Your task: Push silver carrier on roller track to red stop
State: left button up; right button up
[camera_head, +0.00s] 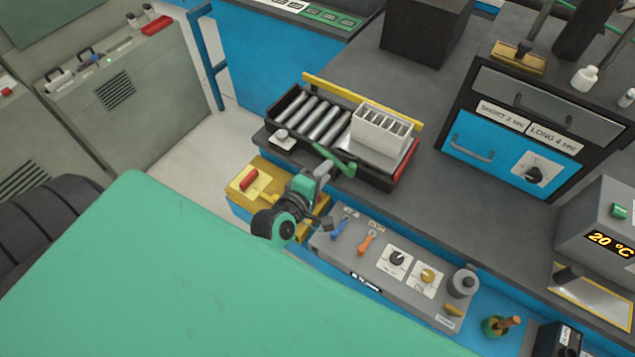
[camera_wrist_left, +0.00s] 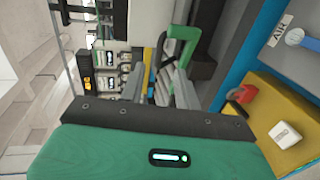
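The silver carrier (camera_head: 378,131), a pale box with several slots, stands upright on the right part of the roller track (camera_head: 318,117). The red stop (camera_head: 405,162) is at the track's right end, close to the carrier; I cannot tell whether they touch. My left gripper (camera_head: 322,168) is at the track's near side, left of and below the carrier. In the left wrist view its fingers (camera_wrist_left: 160,88) are apart, with a green bent bar (camera_wrist_left: 185,36) just beyond them. The green bar (camera_head: 336,161) also shows at the track's near edge; contact with it is unclear. My right gripper is not in view.
A yellow rail (camera_head: 362,101) runs along the track's far side. A yellow box with a red handle (camera_head: 249,180) and a grey control panel (camera_head: 385,262) lie near my left gripper. A blue-fronted oven (camera_head: 515,150) stands right. Bare bench lies between track and oven.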

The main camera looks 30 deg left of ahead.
pick_arm(q)
jog(key=shift+v, duration=1.35)
jog(key=s+f+m+g+y, duration=0.1)
jog(key=s+f+m+g, duration=0.1)
jog(key=s+m+g, duration=0.6)
jog(key=s+f+m+g, duration=0.2)
jog(key=s+m+g, duration=0.2)
jog(key=s+m, duration=0.65)
notch_tip(320, 180, down, 32)
jog(key=g, duration=0.1)
jog(key=s+a+f, duration=0.1)
jog(key=s+f, duration=0.8)
jog(key=s+a+f+g, duration=0.1)
jog(key=s+a+f, duration=0.1)
jog(key=s+f, duration=0.7)
jog(key=shift+s+a+f+m+g, duration=0.3)
jog(key=shift+s+m, duration=0.15)
jog(key=shift+s, duration=0.2)
